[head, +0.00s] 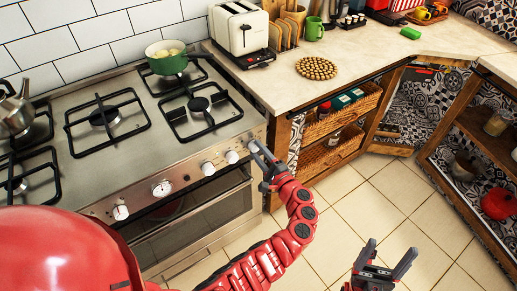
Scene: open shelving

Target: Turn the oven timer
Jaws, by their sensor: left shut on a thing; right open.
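The oven (190,215) stands at the left below a steel gas hob. Which control is the timer, I cannot tell for sure. My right gripper (372,254) is open and empty over the tiled floor, away from the oven.
A green pot (167,62) and a steel kettle (15,110) stand on the hob. The counter (285,85) to the right holds a toaster (239,30) and a round trivet (317,68). Wicker drawers (325,125) sit below it. The tiled floor (340,210) is clear.

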